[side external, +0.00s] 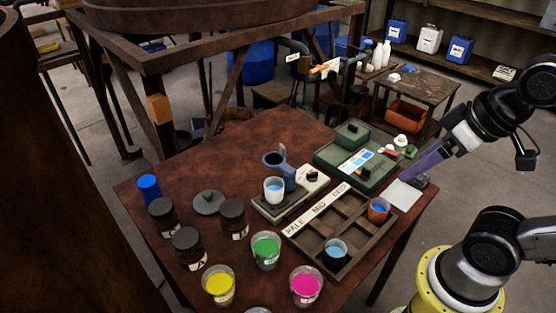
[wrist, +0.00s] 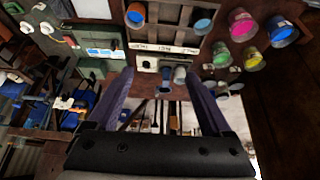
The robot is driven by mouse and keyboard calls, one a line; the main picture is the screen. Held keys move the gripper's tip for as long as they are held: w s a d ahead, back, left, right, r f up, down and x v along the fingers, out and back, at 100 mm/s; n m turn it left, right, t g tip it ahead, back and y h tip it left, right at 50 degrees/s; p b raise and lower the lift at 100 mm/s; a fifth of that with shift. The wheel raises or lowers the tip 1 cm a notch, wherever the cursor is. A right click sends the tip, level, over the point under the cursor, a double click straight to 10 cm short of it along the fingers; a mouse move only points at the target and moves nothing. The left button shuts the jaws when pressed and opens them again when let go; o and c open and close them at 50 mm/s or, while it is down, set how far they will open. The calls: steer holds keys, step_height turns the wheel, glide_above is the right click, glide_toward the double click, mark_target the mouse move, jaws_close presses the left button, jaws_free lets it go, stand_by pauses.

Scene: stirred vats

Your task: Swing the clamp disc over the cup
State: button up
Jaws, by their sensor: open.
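A cup (side external: 274,190) with pale blue liquid stands on a small device with a pale front and a black knob (side external: 312,177). My gripper (side external: 408,177) is at the table's right side, well right of the clamp. Its purple fingers are apart and empty in the wrist view (wrist: 162,80).
A divided wooden tray (side external: 298,226) marked pale, mid and deep holds two cups with blue liquid. A green case (side external: 355,150) lies behind it. Dark jars (side external: 187,247) and yellow, green and pink cups stand at the front left. The table's back left is clear.

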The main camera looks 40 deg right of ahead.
steer(key=shift+s, duration=0.2)
steer(key=shift+c, duration=1.1)
steer(key=shift+m, duration=0.5)
steer(key=r, duration=0.1)
steer(key=w+r, duration=0.1)
steer(key=r, duration=0.2)
steer(key=shift+w, duration=0.35)
steer(key=c, duration=0.3)
steer(key=w+r+m+g, duration=0.1)
steer(key=w+r+m, duration=0.1)
steer(key=w+r, duration=0.7)
steer(key=g, duration=0.5)
glide_above(282, 145)
step_height(282, 145, down, 14)
steer(key=shift+m, duration=0.3)
step_height(282, 145, down, 14)
steer(key=shift+s+r, duration=0.1)
steer(key=shift+c, duration=0.4)
